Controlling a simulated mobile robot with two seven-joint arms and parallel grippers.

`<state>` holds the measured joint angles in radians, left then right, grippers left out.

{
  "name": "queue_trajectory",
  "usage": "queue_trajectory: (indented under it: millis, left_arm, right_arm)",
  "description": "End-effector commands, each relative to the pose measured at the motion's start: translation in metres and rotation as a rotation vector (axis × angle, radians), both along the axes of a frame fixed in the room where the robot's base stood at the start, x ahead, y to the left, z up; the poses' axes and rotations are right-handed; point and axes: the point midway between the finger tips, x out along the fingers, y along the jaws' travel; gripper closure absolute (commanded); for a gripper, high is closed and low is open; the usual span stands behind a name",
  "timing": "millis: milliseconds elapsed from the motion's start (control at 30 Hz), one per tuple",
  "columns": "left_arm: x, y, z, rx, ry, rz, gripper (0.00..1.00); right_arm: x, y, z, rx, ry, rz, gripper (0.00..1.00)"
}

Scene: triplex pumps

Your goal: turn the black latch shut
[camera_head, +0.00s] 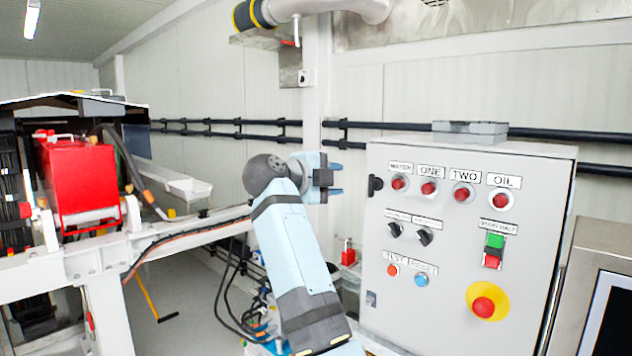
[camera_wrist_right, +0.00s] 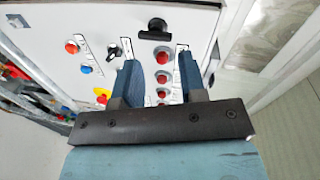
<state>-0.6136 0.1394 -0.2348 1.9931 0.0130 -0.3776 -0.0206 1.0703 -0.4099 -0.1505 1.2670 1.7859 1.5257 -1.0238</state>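The black latch (camera_head: 375,185) sits on the upper left edge of the grey control cabinet's door (camera_head: 445,320). In the right wrist view the black latch (camera_wrist_right: 157,30) shows beyond the fingertips, with a dark bar and a raised knob. My right gripper (camera_head: 338,179) is left of the latch, apart from it, with its fingers toward the cabinet. In the wrist view the right gripper (camera_wrist_right: 161,68) is open, with nothing between its two blue fingers. My left gripper is not in view.
The cabinet door carries red lamps (camera_head: 429,188), black selector knobs (camera_head: 424,236) and a red emergency stop (camera_head: 484,307) on yellow. A grey catch (camera_head: 370,299) is lower on its left edge. A red box (camera_head: 80,187) on a white frame stands left. A screen unit (camera_head: 605,300) stands right.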

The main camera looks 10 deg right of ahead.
Motion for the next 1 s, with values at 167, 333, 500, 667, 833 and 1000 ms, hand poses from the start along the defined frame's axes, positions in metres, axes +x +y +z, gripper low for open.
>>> queue_trajectory:
  millis: [167, 333, 500, 667, 833, 1000]
  left_arm:
    - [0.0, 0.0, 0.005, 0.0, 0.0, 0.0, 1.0]
    - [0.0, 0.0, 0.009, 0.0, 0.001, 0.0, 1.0]
    - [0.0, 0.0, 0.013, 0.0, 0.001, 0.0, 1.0]
    - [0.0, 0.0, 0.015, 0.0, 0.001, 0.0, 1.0]
    - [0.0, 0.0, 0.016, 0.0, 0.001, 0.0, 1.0]
    - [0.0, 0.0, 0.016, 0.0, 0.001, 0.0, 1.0]
  right_arm:
    - [-0.008, 0.01, 0.001, 0.0, 0.0, 0.0, 0.62]
    - [-0.015, 0.02, 0.001, 0.0, 0.001, 0.001, 0.62]
    - [-0.022, 0.029, 0.001, 0.0, 0.0, 0.001, 0.62]
    - [-0.028, 0.036, 0.0, 0.001, 0.001, 0.002, 0.62]
    - [-0.029, 0.039, -0.001, 0.001, 0.001, 0.003, 0.62]
    - [-0.029, 0.039, -0.001, 0.002, 0.002, 0.004, 0.62]
